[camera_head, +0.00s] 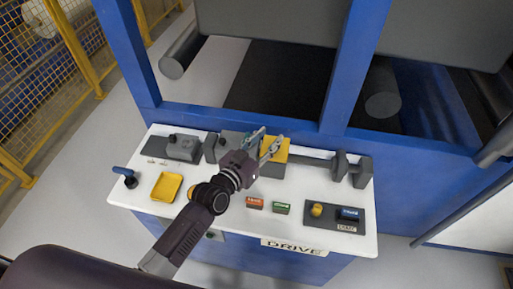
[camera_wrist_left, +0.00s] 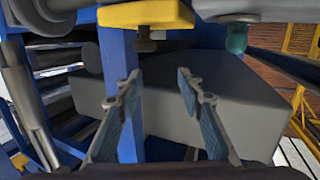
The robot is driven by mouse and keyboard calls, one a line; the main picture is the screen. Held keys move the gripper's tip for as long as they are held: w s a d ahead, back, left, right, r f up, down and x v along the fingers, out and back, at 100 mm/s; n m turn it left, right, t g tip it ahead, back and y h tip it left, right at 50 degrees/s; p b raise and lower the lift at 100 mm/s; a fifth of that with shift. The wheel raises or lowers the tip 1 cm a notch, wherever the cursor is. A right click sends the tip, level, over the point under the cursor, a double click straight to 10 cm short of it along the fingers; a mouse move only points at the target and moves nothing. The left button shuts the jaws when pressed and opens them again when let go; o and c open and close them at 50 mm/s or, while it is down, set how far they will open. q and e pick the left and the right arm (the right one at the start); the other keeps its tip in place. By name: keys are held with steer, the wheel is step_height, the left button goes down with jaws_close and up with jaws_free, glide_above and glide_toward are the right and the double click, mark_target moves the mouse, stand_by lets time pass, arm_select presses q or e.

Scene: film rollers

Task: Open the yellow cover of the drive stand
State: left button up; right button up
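The drive stand's white top (camera_head: 225,215) carries a "DRIVE" label on its front edge. A yellow cover (camera_head: 275,150) sits on a grey housing (camera_head: 270,170) at the back middle. It looks flat. My left gripper (camera_head: 264,142) reaches in from the lower left, its fingers overlapping the cover's left side in the head view. In the left wrist view the gripper (camera_wrist_left: 157,82) is open with nothing between its fingers. A yellow part, likely the cover (camera_wrist_left: 146,14), shows at the top there, apart from the fingers, with a dark knob (camera_wrist_left: 146,45) against it. My right gripper is out of view.
A yellow tray (camera_head: 166,187), a blue-handled lever (camera_head: 125,176), red (camera_head: 254,203) and green (camera_head: 281,208) blocks and a dark control panel (camera_head: 335,215) sit on the top. A blue frame post (camera_head: 350,65) stands behind. Yellow fencing (camera_head: 80,50) is at left.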

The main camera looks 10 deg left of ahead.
arm_select(q)
steer(key=v, duration=0.7)
steer(key=shift+a, duration=0.2)
steer(key=shift+r, duration=0.1)
